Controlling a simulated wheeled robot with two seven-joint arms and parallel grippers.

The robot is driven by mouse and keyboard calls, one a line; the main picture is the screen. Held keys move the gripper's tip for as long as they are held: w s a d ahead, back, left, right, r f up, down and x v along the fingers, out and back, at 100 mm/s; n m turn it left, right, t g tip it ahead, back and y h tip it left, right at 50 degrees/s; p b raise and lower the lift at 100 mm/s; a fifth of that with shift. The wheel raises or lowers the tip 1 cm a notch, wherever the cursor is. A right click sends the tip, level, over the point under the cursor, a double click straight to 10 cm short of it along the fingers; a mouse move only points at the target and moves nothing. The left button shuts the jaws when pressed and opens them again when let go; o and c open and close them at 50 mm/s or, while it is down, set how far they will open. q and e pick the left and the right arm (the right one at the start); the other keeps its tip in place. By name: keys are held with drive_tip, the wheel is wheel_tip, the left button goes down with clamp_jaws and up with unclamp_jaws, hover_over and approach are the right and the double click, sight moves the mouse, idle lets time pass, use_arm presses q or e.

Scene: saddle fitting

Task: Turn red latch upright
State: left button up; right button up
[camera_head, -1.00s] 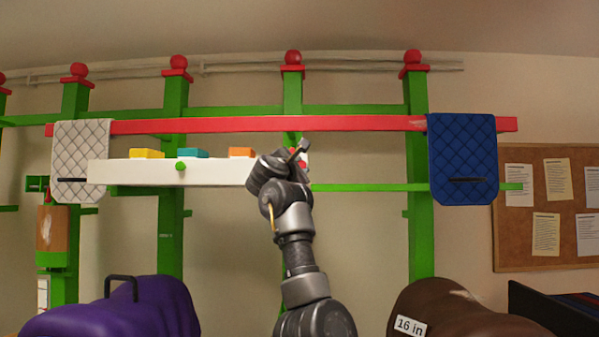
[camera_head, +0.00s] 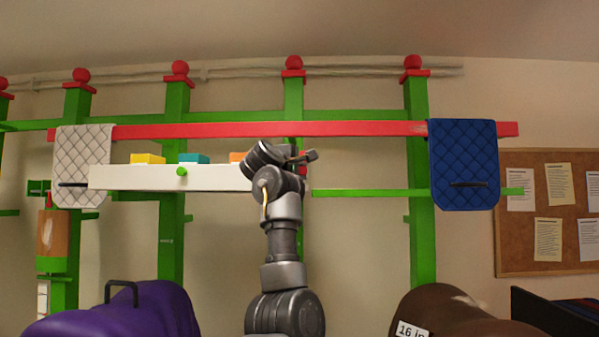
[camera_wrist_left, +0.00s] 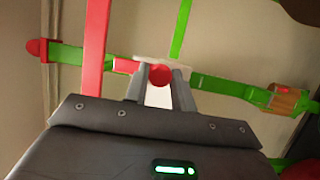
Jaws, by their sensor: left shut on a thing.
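The red latch shows in the left wrist view as a red round knob (camera_wrist_left: 160,76) between my fingers. A small patch of red (camera_head: 302,172) shows just under my gripper in the head view; most of the latch is hidden there. My left gripper (camera_head: 309,156) is at the right end of the white shelf, below the long red rail, with its fingers pointing right. In the left wrist view my left gripper (camera_wrist_left: 160,84) is shut on the red knob. I cannot tell how upright the latch stands. My right gripper is not in view.
The white shelf (camera_head: 140,179) carries yellow (camera_head: 148,159), teal (camera_head: 193,158) and orange (camera_head: 237,157) blocks. The red rail (camera_head: 350,130) runs above, with a grey pad (camera_head: 83,160) and a blue pad (camera_head: 464,160). Purple (camera_head: 150,305) and brown (camera_head: 440,310) saddle-like forms stand below.

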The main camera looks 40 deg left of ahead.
use_arm(q)
drive_tip(key=shift+f, duration=0.1)
idle(0.3)
drive_tip(key=o, duration=1)
drive_tip(key=b+v, duration=0.6)
drive_tip(key=v, duration=0.5)
